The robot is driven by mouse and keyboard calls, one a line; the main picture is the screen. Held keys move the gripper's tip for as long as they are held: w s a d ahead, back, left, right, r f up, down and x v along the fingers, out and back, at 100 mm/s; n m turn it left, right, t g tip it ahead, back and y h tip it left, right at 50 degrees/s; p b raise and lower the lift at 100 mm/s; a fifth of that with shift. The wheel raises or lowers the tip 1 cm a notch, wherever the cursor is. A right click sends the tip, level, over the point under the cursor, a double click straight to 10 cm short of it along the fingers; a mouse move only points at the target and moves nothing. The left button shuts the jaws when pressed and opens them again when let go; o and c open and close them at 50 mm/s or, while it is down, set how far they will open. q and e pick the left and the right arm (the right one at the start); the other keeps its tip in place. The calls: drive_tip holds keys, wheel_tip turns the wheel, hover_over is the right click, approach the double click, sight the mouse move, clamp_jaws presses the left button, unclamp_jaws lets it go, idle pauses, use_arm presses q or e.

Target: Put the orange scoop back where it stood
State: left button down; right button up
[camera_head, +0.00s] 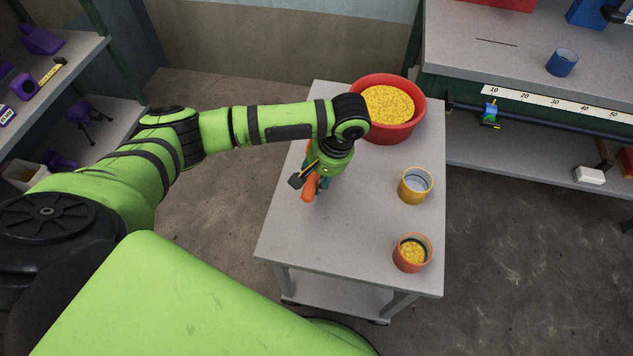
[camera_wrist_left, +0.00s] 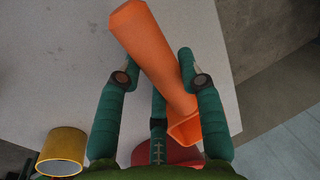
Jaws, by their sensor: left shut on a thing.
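The orange scoop (camera_head: 310,188) is in my left gripper (camera_head: 319,181), over the left part of the grey table (camera_head: 345,245). The gripper hides part of the scoop in the head view. In the left wrist view the scoop (camera_wrist_left: 150,45) lies slanted between the green fingers of the left gripper (camera_wrist_left: 156,62), which is shut on it. Its square-edged end points down toward the wrist. I cannot tell whether the scoop touches the tabletop. My right gripper is not in view.
A red bowl (camera_head: 405,133) of yellow grains stands at the table's back. A yellow cup (camera_head: 408,196) and an orange pot (camera_head: 404,262) with yellow grains stand along the right side. The front left tabletop is clear. A workbench (camera_head: 465,55) stands at the right.

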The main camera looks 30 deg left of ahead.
use_arm(q)
wheel_tip(320, 180, down, 2)
drive_tip(key=shift+s+f, duration=0.1)
drive_tip(key=shift+f, duration=0.1)
drive_tip(key=shift+f+p, duration=0.2)
drive_tip(key=shift+p, duration=0.5)
drive_tip(key=shift+f, duration=0.35)
drive_tip(key=c, duration=0.8)
unclamp_jaws()
drive_tip(key=shift+f, duration=0.1)
